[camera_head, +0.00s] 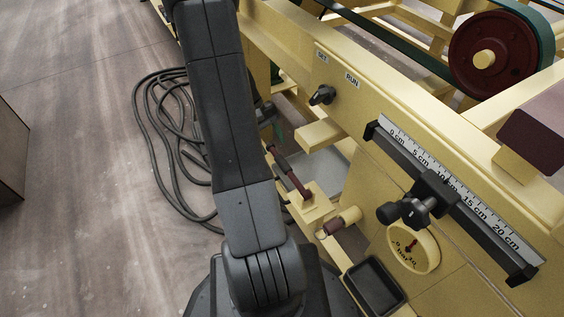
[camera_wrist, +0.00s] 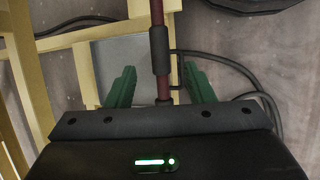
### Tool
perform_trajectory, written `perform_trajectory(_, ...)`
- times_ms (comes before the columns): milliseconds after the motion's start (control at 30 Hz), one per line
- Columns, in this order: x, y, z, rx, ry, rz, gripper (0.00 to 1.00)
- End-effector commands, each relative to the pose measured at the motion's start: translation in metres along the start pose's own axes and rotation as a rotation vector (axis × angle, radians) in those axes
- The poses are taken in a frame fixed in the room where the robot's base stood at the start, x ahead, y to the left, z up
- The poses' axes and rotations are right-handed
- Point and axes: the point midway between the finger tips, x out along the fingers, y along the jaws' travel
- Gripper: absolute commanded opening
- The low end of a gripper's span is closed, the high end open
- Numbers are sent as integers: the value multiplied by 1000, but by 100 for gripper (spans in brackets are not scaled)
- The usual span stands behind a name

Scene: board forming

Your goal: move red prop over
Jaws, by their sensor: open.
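The red prop is a dark red rod (camera_head: 296,182) with a dark grey sleeve. In the head view it stands tilted, its lower end on a cream block (camera_head: 312,207) of the machine. In the wrist view the red prop (camera_wrist: 164,85) runs upright through the middle of the picture, with the sleeve at mid-length. My gripper (camera_wrist: 160,84) is open, with one green finger on each side of the prop and a gap on both sides. Whether the rod lies between the fingertips or beyond them, I cannot tell. In the head view my arm hides most of the gripper.
The cream machine frame (camera_head: 370,100) fills the right. It bears a black SET/RUN knob (camera_head: 322,95), a centimetre scale with a clamp (camera_head: 436,190), a dial gauge (camera_head: 413,248) and a black tray (camera_head: 374,287). Black cable (camera_head: 150,120) lies coiled on the floor at left.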

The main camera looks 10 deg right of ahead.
Motion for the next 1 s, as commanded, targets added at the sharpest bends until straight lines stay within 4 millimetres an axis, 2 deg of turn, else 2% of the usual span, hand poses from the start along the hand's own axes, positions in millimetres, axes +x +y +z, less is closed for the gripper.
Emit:
perform_trajectory(33, 16, -1, -1, 1, -3, 0, 48)
perform_trajectory(100, 31, -1, -1, 0, -3, -1, 48)
perform_trajectory(333, 69, -1, -1, 0, -1, 0, 48)
perform_trajectory(500, 81, 0, 0, 0, 0, 0, 48)
perform_trajectory(833, 83, 0, 0, -1, 0, 0, 48)
perform_trajectory(1000, 83, 0, 0, -1, 1, 0, 15)
